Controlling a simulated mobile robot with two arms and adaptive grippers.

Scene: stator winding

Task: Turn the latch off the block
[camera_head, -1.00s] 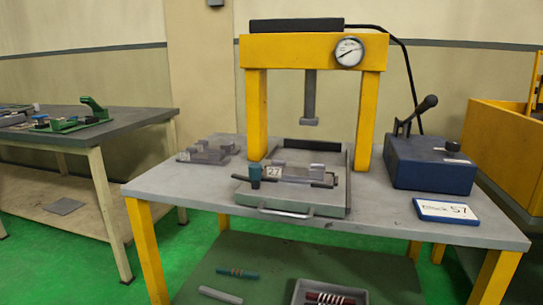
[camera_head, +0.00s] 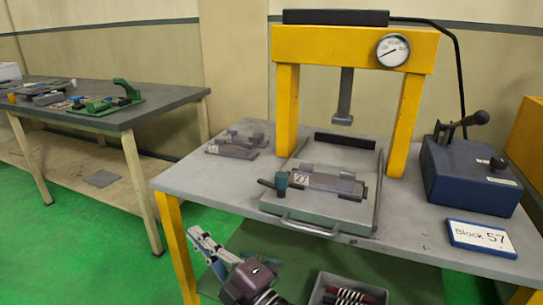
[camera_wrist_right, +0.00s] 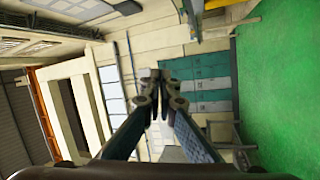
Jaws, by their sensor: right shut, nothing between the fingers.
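A grey block marked 27 (camera_head: 330,184) lies on the sliding grey tray (camera_head: 346,221) under the yellow press. A latch with a teal upright handle (camera_head: 281,181) stands at the block's left end, and a dark rod sticks out to its left. Whether the latch touches the block I cannot tell. My right gripper (camera_head: 198,238) is at the lower left, in front of the table and apart from the block and latch. It is shut and empty. In the right wrist view its fingertips (camera_wrist_right: 160,82) meet, pointing at the room. My left gripper is not in view.
The yellow press frame (camera_head: 410,105) stands around the tray, with its ram (camera_head: 345,97) above. A blue lever box (camera_head: 465,175) and a sign reading Block 57 (camera_head: 480,237) are at the right. Another grey fixture (camera_head: 237,145) lies behind left. A bin (camera_head: 340,288) sits below.

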